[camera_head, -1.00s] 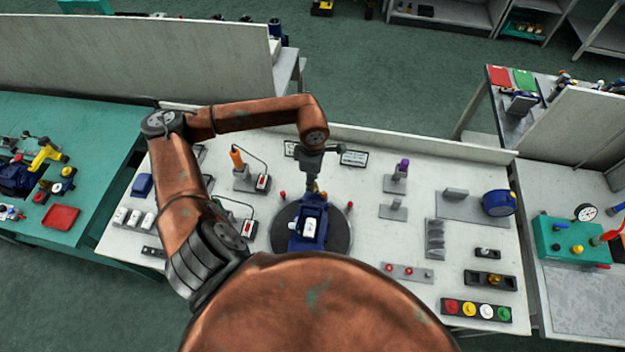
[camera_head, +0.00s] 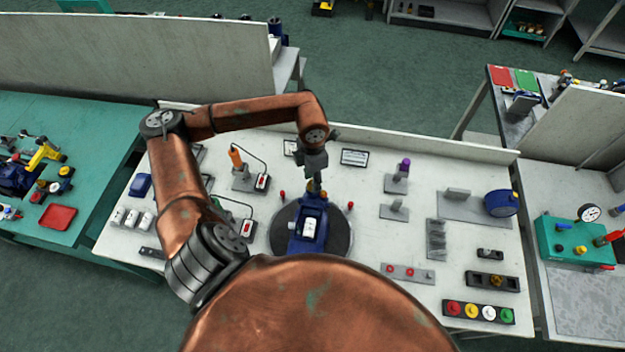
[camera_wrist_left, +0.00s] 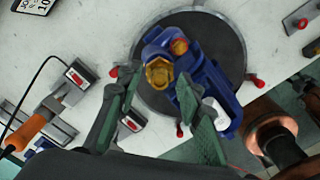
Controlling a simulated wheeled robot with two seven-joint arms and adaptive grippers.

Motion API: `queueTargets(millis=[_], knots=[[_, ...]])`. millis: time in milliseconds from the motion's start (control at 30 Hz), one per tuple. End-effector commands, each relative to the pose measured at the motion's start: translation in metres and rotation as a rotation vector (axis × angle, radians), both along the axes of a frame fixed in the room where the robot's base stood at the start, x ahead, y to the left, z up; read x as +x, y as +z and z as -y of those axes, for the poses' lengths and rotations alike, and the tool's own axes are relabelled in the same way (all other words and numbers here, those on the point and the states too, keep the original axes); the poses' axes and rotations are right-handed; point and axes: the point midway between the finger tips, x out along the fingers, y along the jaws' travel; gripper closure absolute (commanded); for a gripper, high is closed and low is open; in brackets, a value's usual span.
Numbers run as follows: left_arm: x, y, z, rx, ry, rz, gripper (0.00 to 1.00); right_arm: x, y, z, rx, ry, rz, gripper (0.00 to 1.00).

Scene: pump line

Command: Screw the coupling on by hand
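The blue pump (camera_head: 308,228) stands on a dark round turntable (camera_head: 340,240) in the middle of the bench. A brass hexagonal coupling (camera_wrist_left: 159,74) sits at one end of the pump in the left wrist view. In the head view, a small brass part (camera_head: 316,187) shows just below my gripper. My left gripper (camera_head: 315,174) points down over that end. In the wrist view its two green-padded fingers (camera_wrist_left: 157,84) are apart, one on each side of the coupling, with gaps visible. I cannot tell their exact height over it. My right gripper is not in view.
Red pegs (camera_head: 350,206) stand around the turntable. An orange-handled tool (camera_head: 236,158) and corded red-and-white switch boxes (camera_head: 248,229) are to the left. Fixtures, a blue drum (camera_head: 500,203) and a row of coloured buttons (camera_head: 478,312) are to the right.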

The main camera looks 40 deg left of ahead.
Motion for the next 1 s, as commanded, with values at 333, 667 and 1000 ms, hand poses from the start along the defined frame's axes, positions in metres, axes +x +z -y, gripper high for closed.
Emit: queueTargets(millis=[333,667,1000], knots=[[0.0000,0.0001,-0.0002,0.001,0.005,0.000,0.66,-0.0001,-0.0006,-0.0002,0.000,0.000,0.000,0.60],[-0.0001,-0.0002,-0.0004,0.001,0.004,0.000,0.66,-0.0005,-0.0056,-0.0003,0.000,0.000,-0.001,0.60],[-0.0001,0.0000,-0.0003,0.000,0.003,0.000,0.81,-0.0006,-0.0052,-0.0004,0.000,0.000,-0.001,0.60]])
